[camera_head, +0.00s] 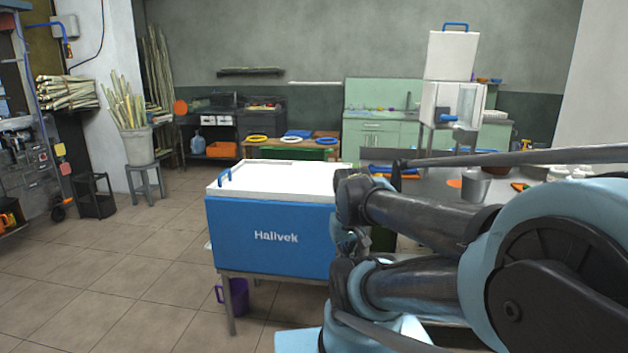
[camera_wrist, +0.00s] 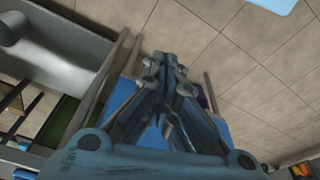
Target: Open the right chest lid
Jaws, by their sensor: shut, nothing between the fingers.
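The blue chest (camera_head: 265,240) stands on metal legs in the middle of the head view. Its white lid (camera_head: 285,175) lies flat and closed on top. A blue handle (camera_head: 225,177) sits at the lid's left end. My arm covers the chest's right end, so any handle there is hidden. My gripper (camera_wrist: 165,62) shows in the wrist view with its fingers together and nothing between them. Blue surfaces show behind the fingers there, probably part of the chest. I cannot tell the gap between gripper and chest.
A metal table (camera_head: 455,190) with a grey bucket (camera_head: 476,186) stands right of the chest, partly behind my arm. A purple jug (camera_head: 237,296) is below the chest. A low table (camera_head: 290,152) with colored rings stands behind. The tiled floor (camera_head: 130,260) at left is open.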

